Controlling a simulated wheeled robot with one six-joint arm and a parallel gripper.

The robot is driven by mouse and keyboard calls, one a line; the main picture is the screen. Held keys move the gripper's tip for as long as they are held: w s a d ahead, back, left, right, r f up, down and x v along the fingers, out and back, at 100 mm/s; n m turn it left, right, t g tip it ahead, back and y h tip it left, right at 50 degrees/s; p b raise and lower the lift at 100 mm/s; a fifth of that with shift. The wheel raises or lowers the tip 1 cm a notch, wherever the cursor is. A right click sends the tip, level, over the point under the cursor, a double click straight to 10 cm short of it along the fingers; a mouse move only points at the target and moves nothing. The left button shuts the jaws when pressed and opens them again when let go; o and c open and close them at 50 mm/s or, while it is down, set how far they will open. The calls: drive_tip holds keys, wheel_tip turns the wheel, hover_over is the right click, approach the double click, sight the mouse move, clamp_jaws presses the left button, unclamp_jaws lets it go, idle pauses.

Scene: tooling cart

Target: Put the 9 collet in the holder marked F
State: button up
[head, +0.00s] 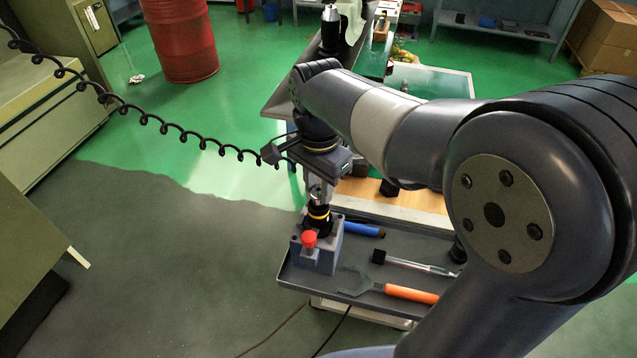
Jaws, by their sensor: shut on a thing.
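My gripper (319,188) points down over a grey clamping block (318,254) with a red knob (309,239) at the left end of the cart's tray. The gripper is shut on a small silver piece, which looks like the collet; its number cannot be read. Directly below, a dark holder with a yellow ring (319,213) stands upright in the block. I cannot tell whether the silver piece touches the holder or is partly inside it. No letter F can be read. Another black and silver holder (330,30) stands upright farther back.
The dark tray (340,291) holds an orange-handled tool (411,293), a silver tool with a black end (415,264) and a blue cylinder (364,229). A coiled black cable (170,128) runs to my wrist. My arm hides much of the cart's right side.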

drive_tip(key=shift+f+b, duration=0.7)
drive_tip(key=shift+f, duration=0.35)
idle(0.5)
drive_tip(key=o, duration=1.1)
wheel_tip(320, 180, up, 11)
drive_tip(key=shift+f, duration=0.1)
idle(0.3)
wheel_tip(320, 180, down, 11)
drive_tip(key=shift+r, duration=0.2)
idle(0.4)
